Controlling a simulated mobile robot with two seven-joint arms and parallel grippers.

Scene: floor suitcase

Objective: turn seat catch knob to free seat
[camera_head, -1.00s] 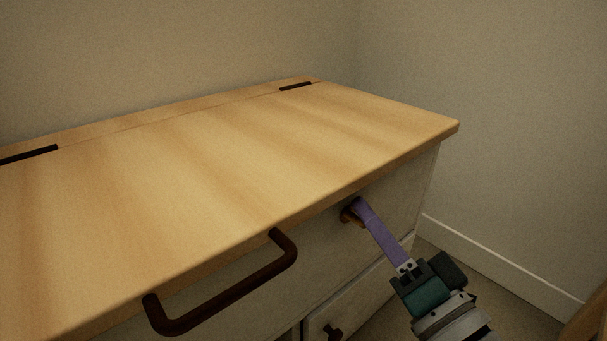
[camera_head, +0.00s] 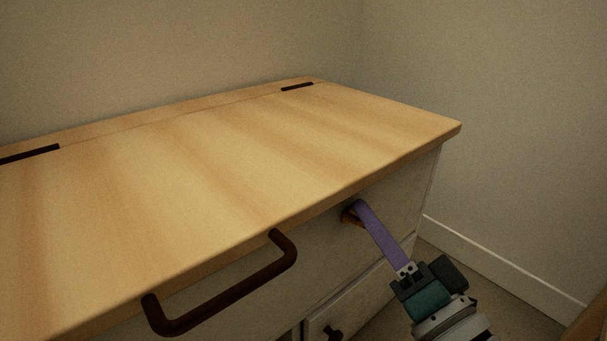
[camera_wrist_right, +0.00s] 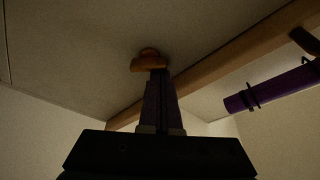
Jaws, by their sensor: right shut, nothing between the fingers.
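The wooden seat (camera_head: 240,170) lies closed and flat on top of the pale bench in the head view. The catch knob (camera_head: 346,216), orange-brown, is on the bench front under the seat's edge, partly hidden by my fingers. It also shows in the right wrist view (camera_wrist_right: 148,63), just beyond the fingertips. My right gripper (camera_head: 360,206) has its purple fingers shut with nothing between them, the tips at the knob. Whether they touch it, I cannot tell. My left gripper is not in view.
A dark bar handle (camera_head: 225,290) sticks out from the bench front, left of the knob. A small dark knob (camera_head: 334,332) is on a lower panel. Dark hinges (camera_head: 297,87) line the seat's back. Walls (camera_head: 500,120) stand behind and to the right.

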